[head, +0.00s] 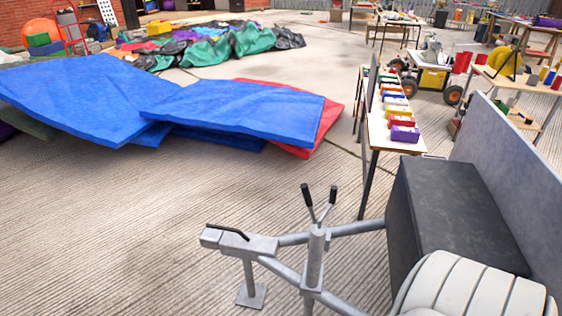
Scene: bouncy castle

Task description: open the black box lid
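The black box (455,212) stands at the right of the head view. Its flat, dark top faces up and looks shut, with no gap visible along its edges. Its lower right part is hidden behind a white ribbed seat-like thing (470,290). Neither of my grippers shows in this view.
A grey metal frame (300,262) with black-gripped levers stands left of the box. A grey panel (500,160) rises behind the box's right side. A narrow table (395,137) with coloured items is beyond. Blue mats (85,90) lie at left; the ribbed floor (150,220) is clear.

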